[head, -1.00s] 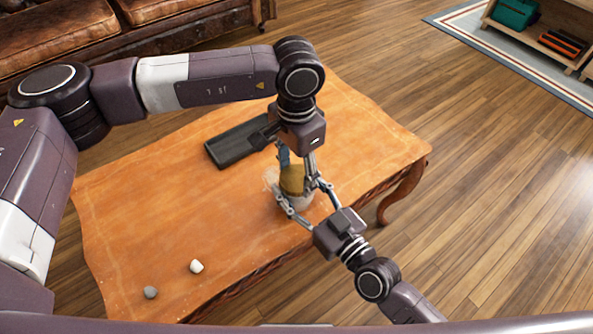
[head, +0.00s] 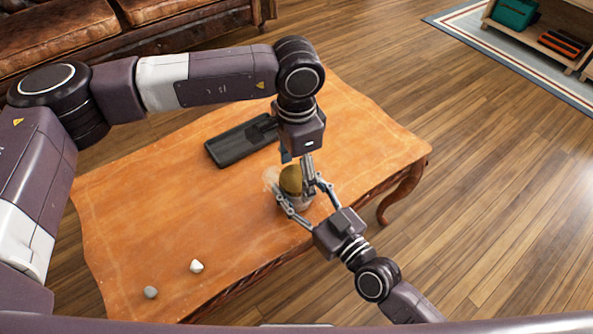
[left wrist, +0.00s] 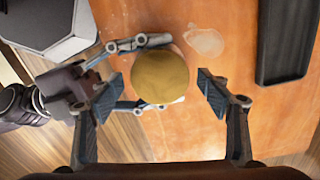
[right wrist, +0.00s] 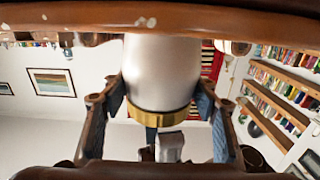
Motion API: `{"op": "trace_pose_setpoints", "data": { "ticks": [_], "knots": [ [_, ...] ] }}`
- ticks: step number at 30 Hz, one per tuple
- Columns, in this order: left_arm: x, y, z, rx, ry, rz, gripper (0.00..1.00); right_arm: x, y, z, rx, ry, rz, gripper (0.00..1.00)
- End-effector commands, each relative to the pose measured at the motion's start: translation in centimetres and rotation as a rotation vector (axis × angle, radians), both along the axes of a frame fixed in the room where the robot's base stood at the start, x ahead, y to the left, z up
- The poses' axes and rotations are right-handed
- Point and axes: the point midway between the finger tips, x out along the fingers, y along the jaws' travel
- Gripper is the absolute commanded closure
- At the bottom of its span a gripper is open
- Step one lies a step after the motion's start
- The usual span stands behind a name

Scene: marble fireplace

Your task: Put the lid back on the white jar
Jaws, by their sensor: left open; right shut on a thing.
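The white jar (right wrist: 161,70) stands on the table between the fingers of my right gripper (head: 298,190), which is shut on its sides. The round gold lid (head: 290,181) sits on the jar's mouth and looks level in the right wrist view (right wrist: 161,117). In the left wrist view the lid (left wrist: 160,76) covers most of the jar from above. My left gripper (head: 297,160) is open and empty just above the lid, its fingers apart on either side of it in the left wrist view.
A black tray (head: 222,150) lies on the orange-brown table (head: 130,215) behind the jar. A pale translucent item (left wrist: 205,41) lies beside the jar. A white stone (head: 197,267) and a grey stone (head: 151,292) lie at the front left. The table's left part is mostly clear.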

Motion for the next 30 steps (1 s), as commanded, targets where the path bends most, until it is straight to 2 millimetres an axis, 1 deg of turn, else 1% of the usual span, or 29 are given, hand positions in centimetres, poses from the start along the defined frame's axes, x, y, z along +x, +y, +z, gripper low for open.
{"op": "trace_pose_setpoints", "data": {
  "ticks": [5, 9, 12, 23, 26, 30],
  "knots": [
    [0.0, 0.0, 1.3, -0.001, -0.002, 0.0, 0.3, 0.0, 0.0, -0.1, -0.002, 0.001, 0.0, 1.0],
    [0.1, 0.0, 3.3, -0.001, -0.002, 0.001, 0.3, 0.0, 0.0, -0.1, -0.002, 0.001, 0.0, 1.0],
    [0.1, 0.0, 4.3, -0.001, -0.002, 0.0, 0.3, 0.0, 0.0, -0.1, -0.002, 0.001, 0.0, 1.0],
    [0.0, 0.0, 4.5, 0.0, 0.0, 0.01, 0.29, 0.0, 0.0, -0.1, -0.001, 0.0, 0.001, 1.0],
    [0.0, 0.0, 4.5, 0.0, 0.0, 0.063, 0.29, 0.0, 0.0, -0.1, -0.001, 0.0, 0.001, 1.0],
    [0.0, 0.0, 4.6, 0.0, 0.0, 0.231, 0.29, 0.0, 0.0, -0.1, -0.001, 0.0, 0.0, 1.0]
  ]
}}
